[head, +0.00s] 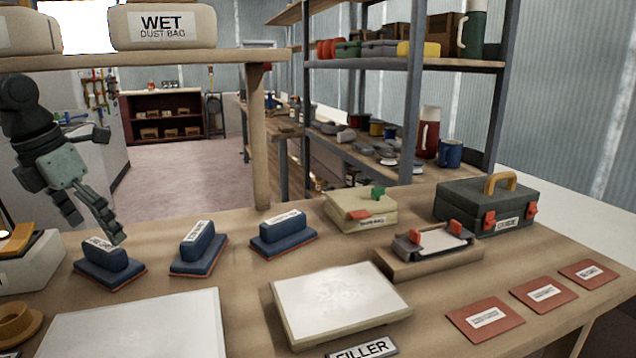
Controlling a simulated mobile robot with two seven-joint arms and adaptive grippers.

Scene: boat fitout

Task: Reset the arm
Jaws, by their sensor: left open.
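My left gripper (108,187) hangs at the left of the head view, above the back left of the workbench. It is open, with its fingers spread and nothing between them. Its lower finger points down close to a blue sanding block (108,262); I cannot tell whether they touch. A second blue block (199,247) and a third blue block (281,231) stand in a row to the right. My right gripper is not in view.
The workbench (235,290) also holds a white panel (340,300), a clamp-like holder (432,262), a beige box (358,212), a dark toolbox (487,207) and red cards (485,320). A shelf post (259,140) rises at the back edge. Dust bags (163,28) lie on the upper shelf.

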